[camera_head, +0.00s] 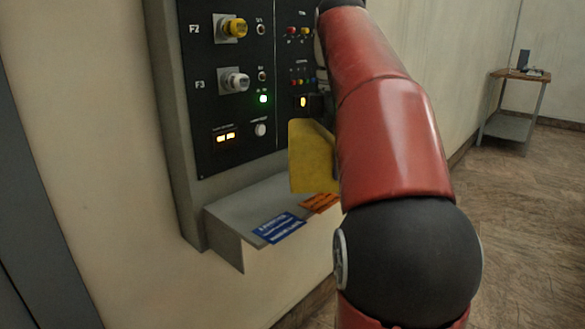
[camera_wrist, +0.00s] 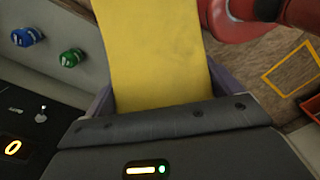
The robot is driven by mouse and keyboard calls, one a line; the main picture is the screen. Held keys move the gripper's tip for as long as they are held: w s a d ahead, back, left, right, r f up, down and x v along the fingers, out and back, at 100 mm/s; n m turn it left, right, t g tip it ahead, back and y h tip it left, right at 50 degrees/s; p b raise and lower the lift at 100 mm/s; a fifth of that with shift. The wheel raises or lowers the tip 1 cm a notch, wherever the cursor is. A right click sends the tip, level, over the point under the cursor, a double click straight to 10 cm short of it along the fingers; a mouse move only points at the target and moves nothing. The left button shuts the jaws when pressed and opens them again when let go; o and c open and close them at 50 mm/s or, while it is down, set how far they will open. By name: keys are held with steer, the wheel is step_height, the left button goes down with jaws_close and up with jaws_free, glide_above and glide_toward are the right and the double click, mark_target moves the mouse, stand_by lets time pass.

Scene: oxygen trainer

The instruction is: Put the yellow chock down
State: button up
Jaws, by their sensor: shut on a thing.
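The yellow chock (camera_head: 312,158) shows in the head view as a flat yellow face beside my red arm, in front of the panel and above the small grey shelf (camera_head: 232,212). In the wrist view the yellow chock (camera_wrist: 160,45) fills the upper middle. My gripper (camera_wrist: 163,92) is shut on it, with a finger showing at each side. In the head view most of my gripper is hidden behind my arm. The chock appears held off the shelf; its far end is out of the wrist view.
The dark control panel (camera_head: 232,95) has knobs, lit lamps and switches close behind the chock. The shelf bears a blue label (camera_head: 279,227) and an orange label (camera_head: 320,203). A small side table (camera_head: 518,75) stands far right. A yellow outline (camera_wrist: 291,69) marks the floor.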

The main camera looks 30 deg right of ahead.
steer(key=w+a+p, duration=0.2)
steer(key=w+a, duration=0.1)
steer(key=w, duration=0.6)
step_height(320, 180, down, 6)
steer(key=b, duration=0.3)
steer(key=shift+s+a+f, duration=0.15)
steer(key=shift+f, duration=0.1)
steer(key=shift+w+f, duration=0.2)
steer(key=shift+w, duration=0.05)
steer(key=shift+f, duration=0.1)
steer(key=o, duration=1.1)
step_height(320, 180, up, 8)
steer(key=p, duration=0.2)
steer(key=shift+f+p, duration=0.15)
steer(key=shift+p, duration=0.2)
